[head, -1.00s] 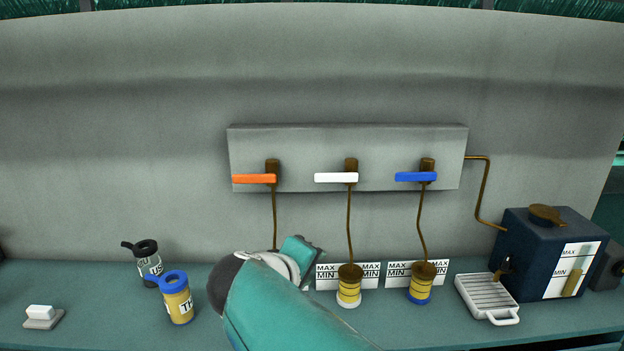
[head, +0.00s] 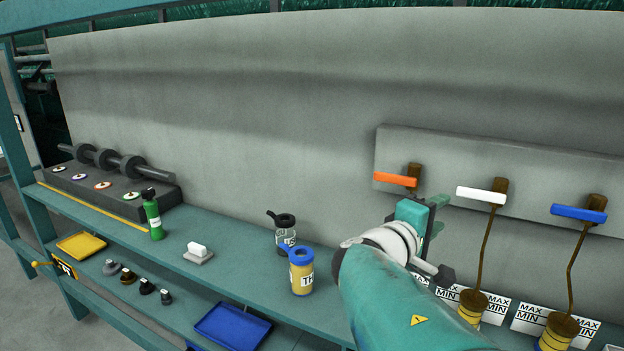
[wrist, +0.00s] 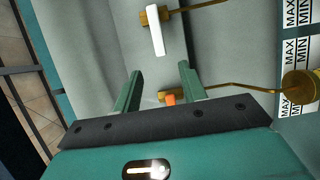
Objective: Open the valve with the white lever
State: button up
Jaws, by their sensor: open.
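The white lever (head: 482,195) lies crosswise on its brass valve, the middle of three valves on a grey panel (head: 440,165). It also shows in the wrist view (wrist: 155,32), beyond my fingertips and apart from them. My gripper (head: 434,222) is raised in front of the panel, between the orange lever and the white lever in the head view. In the wrist view my two fingers (wrist: 160,72) are spread with nothing held. The orange lever's end (wrist: 170,99) shows behind the gap between them, partly hidden by my gripper's body.
The orange lever (head: 396,180) and the blue lever (head: 579,213) flank the white one. Brown pipes run down to yellow-banded containers (head: 470,306) by MAX/MIN labels. A blue-lidded jar (head: 301,270) and a dark-capped bottle (head: 285,232) stand left of my arm on the shelf.

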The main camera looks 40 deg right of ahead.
aim_at(468, 194)
jog(key=d, duration=1.3)
jog(key=shift+w+d, duration=0.4)
jog(key=shift+c, duration=0.2)
grip_shut()
